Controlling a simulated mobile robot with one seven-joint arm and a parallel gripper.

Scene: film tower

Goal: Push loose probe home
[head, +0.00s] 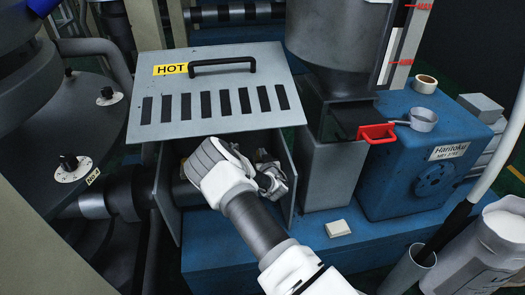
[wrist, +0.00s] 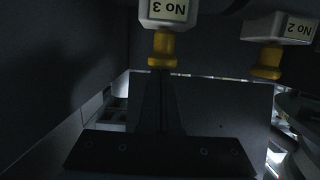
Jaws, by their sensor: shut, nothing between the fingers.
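In the wrist view, two probes show in a dark space. One has a pale head labelled "No 3" (wrist: 165,10) and a yellow collar (wrist: 163,46). The other is labelled "No 2" (wrist: 278,27) and also has a yellow collar (wrist: 267,62). Both labels appear upside down. My gripper (wrist: 161,78) is shut and empty, with its tips at the lower end of the No 3 collar; whether they touch cannot be told. Which probe is loose is not clear. In the head view, my wrist reaches into the grey housing (head: 165,205), and the fingertips and probes are hidden.
The vented "HOT" cover (head: 218,112) with a black handle stands raised above my wrist. Housing walls are close on both sides.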

